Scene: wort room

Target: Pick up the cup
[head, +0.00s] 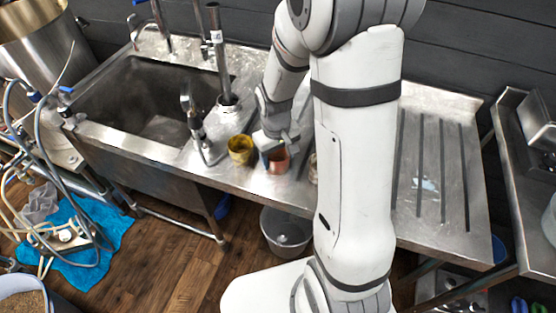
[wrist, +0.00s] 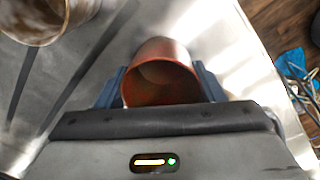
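A reddish-brown cup (head: 277,160) is near the front edge of the steel counter (head: 225,183). In the wrist view the cup (wrist: 162,80) lies between the two blue fingers of my gripper (wrist: 160,88), and its open mouth faces the camera. The fingers lie close along both sides of the cup. I cannot tell whether they press on it. In the head view my gripper (head: 270,150) is at the cup, and one blue finger shows on its left side. The cup's underside is not clearly visible, so I cannot tell whether it touches the counter.
A yellow cup (head: 240,149) stands just left of the reddish-brown cup. Another cup (wrist: 45,18) is at the wrist view's upper left; my arm mostly hides it in the head view. A sink (head: 140,100) and tap (head: 190,110) are left. The grooved drainboard (head: 435,150) is mostly clear.

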